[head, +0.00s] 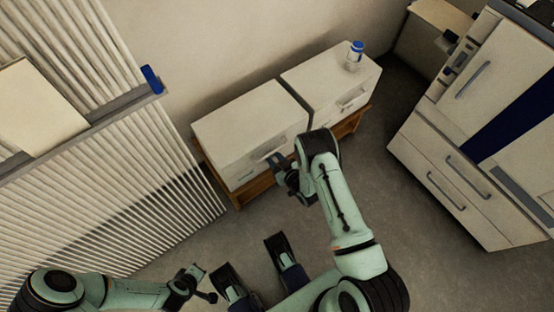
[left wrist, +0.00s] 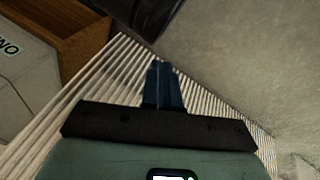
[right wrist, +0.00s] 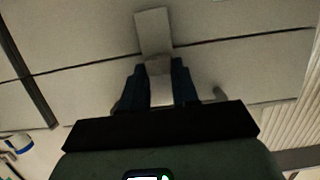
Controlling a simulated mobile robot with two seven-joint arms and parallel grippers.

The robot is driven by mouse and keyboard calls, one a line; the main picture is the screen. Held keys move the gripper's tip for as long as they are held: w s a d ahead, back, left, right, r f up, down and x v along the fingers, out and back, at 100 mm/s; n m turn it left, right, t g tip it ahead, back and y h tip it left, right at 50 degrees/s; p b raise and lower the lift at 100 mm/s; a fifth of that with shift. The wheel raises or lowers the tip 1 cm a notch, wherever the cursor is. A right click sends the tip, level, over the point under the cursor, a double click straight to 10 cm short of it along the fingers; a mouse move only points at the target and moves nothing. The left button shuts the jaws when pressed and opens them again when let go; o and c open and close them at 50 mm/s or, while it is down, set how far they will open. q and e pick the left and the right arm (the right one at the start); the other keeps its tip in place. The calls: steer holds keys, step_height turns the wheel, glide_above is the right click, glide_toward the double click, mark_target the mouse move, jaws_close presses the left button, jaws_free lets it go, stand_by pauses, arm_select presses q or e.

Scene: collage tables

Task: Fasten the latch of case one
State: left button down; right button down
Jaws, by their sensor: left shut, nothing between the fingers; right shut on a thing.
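Two white cases stand side by side on a wooden bench (head: 238,196). My right gripper (head: 279,164) is at the front of the left case (head: 245,118). In the right wrist view, its dark fingers (right wrist: 160,78) are shut on a pale flat latch (right wrist: 154,30), which lies across the seam between lid and body. My left gripper (head: 205,284) is low at the front left, away from the cases. It is shut and empty in the left wrist view (left wrist: 162,75).
A bottle with a blue cap (head: 356,55) stands on the right case. A ribbed panel (head: 150,200) rises at the left. A white cabinet with drawers (head: 460,170) stands at the right. Bare floor (head: 400,235) lies between the bench and the cabinet.

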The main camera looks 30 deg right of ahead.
arm_select(q)
steer(key=shift+s, duration=0.1)
arm_select(e)
steer(key=c, duration=0.8)
jaws_free()
steer(key=shift+c, duration=0.2)
arm_select(q)
steer(key=shift+r, duration=0.1)
arm_select(e)
steer(key=shift+s, duration=0.1)
arm_select(q)
steer(key=s+d+r+g+h+p, duration=0.1)
steer(key=s+d+r+p, duration=0.1)
steer(key=s, duration=0.3)
steer(key=shift+d+r+m+g+p, duration=0.35)
steer(key=shift+r+p, duration=0.25)
steer(key=shift+r, duration=0.2)
arm_select(e)
steer(key=a+v, duration=0.1)
steer(key=v, duration=1.2)
steer(key=shift+d, duration=0.45)
